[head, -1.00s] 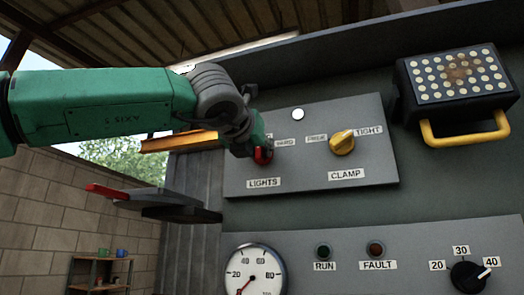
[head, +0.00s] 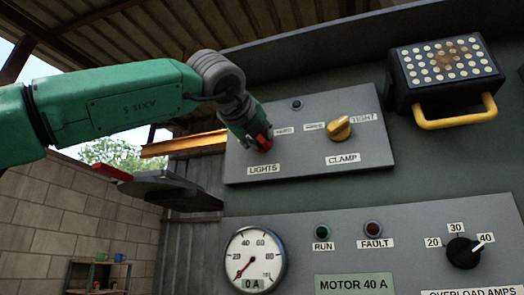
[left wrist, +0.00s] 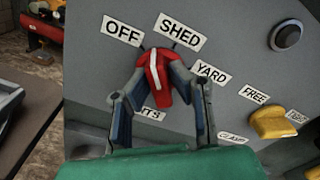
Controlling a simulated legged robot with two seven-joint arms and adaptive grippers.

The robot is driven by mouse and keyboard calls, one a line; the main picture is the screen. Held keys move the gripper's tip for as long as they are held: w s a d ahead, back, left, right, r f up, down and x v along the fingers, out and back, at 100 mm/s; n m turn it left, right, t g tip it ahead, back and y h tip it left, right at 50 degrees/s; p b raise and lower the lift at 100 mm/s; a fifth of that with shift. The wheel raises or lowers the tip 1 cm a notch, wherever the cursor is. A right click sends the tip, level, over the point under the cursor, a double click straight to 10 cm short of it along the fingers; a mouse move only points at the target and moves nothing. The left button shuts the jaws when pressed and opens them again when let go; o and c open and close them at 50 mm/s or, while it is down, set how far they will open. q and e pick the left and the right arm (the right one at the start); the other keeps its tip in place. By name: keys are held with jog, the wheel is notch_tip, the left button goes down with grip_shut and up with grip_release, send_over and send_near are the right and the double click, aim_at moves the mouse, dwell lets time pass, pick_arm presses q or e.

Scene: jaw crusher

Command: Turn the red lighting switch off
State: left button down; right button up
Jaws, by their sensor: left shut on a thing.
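The red lighting switch (left wrist: 157,82) is a knob with a white line on a grey panel above the LIGHTS label. It also shows in the head view (head: 264,144), partly hidden by my gripper. In the left wrist view its white line points up, between the OFF label (left wrist: 122,31) and the SHED label (left wrist: 180,31). The YARD label (left wrist: 211,73) is to the right. My left gripper (head: 258,138) is shut on the switch, with one finger on each side of it. My right gripper is not in view.
A yellow CLAMP knob (head: 339,128) is right of the switch on the same panel. A dark round lamp (head: 297,104) is above them. A lamp box with a yellow handle (head: 455,112) juts out at the right. A gauge (head: 254,258) is below.

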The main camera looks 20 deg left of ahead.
pick_arm(q)
jog(key=shift+s+a+r+n+b, duration=0.15)
jog(key=shift+n+b, duration=0.4)
jog(key=shift+n, duration=0.55)
jog(key=shift+r+n+b, duration=0.1)
jog(key=shift+n+b, duration=0.45)
jog(key=shift+n, duration=0.55)
jog(key=c, duration=1.5)
grip_release()
jog(key=shift+s+a, duration=0.2)
jog(key=shift+s, duration=0.1)
jog(key=shift+w+f, duration=0.1)
jog(key=shift+w, duration=0.1)
jog(key=shift+f, duration=0.1)
